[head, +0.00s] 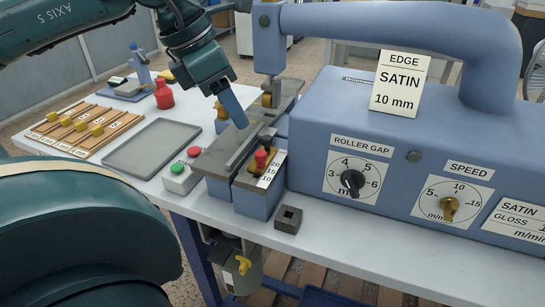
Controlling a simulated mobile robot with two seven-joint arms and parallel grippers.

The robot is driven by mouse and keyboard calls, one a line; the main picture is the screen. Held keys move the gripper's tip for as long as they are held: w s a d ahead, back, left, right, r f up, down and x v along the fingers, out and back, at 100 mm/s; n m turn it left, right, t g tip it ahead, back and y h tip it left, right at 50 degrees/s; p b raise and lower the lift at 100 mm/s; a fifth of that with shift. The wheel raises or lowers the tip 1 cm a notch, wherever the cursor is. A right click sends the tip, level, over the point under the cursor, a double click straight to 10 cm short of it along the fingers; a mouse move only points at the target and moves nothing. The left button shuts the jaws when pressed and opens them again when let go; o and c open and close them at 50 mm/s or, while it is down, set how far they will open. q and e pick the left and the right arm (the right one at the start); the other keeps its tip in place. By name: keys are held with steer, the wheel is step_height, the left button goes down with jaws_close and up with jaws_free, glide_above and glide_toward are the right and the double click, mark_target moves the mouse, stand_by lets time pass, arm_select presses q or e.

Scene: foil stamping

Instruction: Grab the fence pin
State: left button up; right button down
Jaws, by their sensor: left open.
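The fence pin (261,158), with a red knob, stands upright at the scale plate (272,170) marked 20, 15 and 10, on the front of the machine's infeed. My left gripper (238,122) has blue fingers and points down over the metal infeed bed, up and to the left of the pin and apart from it. It is open, though from this side its fingers overlap and the gap does not show. It holds nothing that I can see. My right gripper is out of view.
The blue machine (400,150) fills the right side, with dials and an EDGE SATIN 10 mm card (400,84). A button box (180,178), a dark square-holed block (288,219), a grey tray (152,147), a red bottle (164,96) and a wooden rack (82,130) stand on the table.

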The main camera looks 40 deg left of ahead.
arm_select(q)
glide_toward(260, 153)
step_height(260, 153, down, 2)
steer(key=shift+w+d+f+p, duration=0.35)
steer(key=shift+w+d+f, duration=0.15)
steer(key=shift+f, duration=0.15)
steer(key=p+x, duration=0.2)
steer(key=x, duration=0.1)
steer(key=shift+w+a+f, duration=0.1)
steer(key=shift+w+f, duration=0.1)
steer(key=shift+w, duration=0.15)
steer(key=shift+w+f+p, duration=0.15)
steer(key=shift+f+p, duration=0.3)
steer(key=shift+f, duration=0.35)
jaws_close()
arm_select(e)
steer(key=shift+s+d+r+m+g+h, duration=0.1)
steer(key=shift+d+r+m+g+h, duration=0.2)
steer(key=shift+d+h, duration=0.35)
